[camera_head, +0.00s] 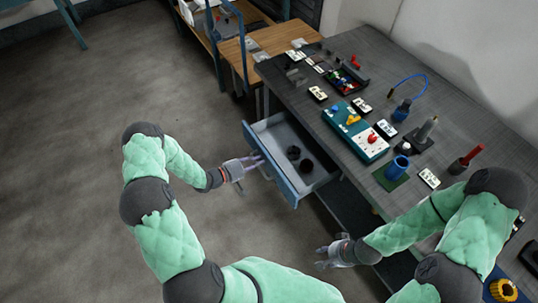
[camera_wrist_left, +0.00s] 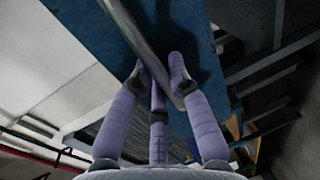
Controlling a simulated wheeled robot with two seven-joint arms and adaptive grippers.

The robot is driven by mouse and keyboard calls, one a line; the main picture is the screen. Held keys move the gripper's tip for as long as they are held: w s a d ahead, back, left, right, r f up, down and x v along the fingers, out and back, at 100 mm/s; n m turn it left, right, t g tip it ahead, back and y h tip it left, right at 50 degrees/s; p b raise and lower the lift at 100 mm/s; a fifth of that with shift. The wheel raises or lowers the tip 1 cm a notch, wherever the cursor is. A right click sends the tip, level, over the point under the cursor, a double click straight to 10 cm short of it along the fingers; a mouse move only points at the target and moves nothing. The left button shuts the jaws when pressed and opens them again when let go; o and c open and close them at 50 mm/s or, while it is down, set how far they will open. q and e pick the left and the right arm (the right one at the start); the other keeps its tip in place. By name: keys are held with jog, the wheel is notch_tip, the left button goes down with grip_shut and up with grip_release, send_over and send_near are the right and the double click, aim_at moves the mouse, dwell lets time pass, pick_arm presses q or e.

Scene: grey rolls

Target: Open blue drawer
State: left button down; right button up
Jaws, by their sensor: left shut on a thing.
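The blue drawer (camera_head: 270,165) is pulled out from under the grey workbench, and its light interior shows. Two dark round rolls (camera_head: 300,158) lie inside it. My left gripper (camera_head: 256,163) is at the drawer's front face. In the left wrist view the fingers (camera_wrist_left: 160,80) are closed around a metal bar handle (camera_wrist_left: 138,40) on the blue front (camera_wrist_left: 85,20). My right gripper (camera_head: 322,256) hangs in front of the bench, below its top and apart from the drawer; its finger opening is too small to tell.
The workbench top (camera_head: 395,70) holds a teal panel (camera_head: 355,130) with coloured knobs, a dark tray of small parts (camera_head: 345,80), a blue cup (camera_head: 398,167) and several cards. A wooden table (camera_head: 240,55) stands behind. The floor (camera_head: 90,110) at the left is clear.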

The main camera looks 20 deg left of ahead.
pick_arm(q)
jog(key=f+v, duration=0.1)
jog(key=v, duration=0.6)
jog(key=shift+s+f, duration=0.15)
jog(key=shift+f, duration=0.1)
jog(key=shift+a, duration=0.15)
jog(key=c, duration=1.1)
grip_release()
jog(key=shift+c, duration=0.2)
jog(key=v, duration=1.2)
jog(key=shift+f, duration=0.1)
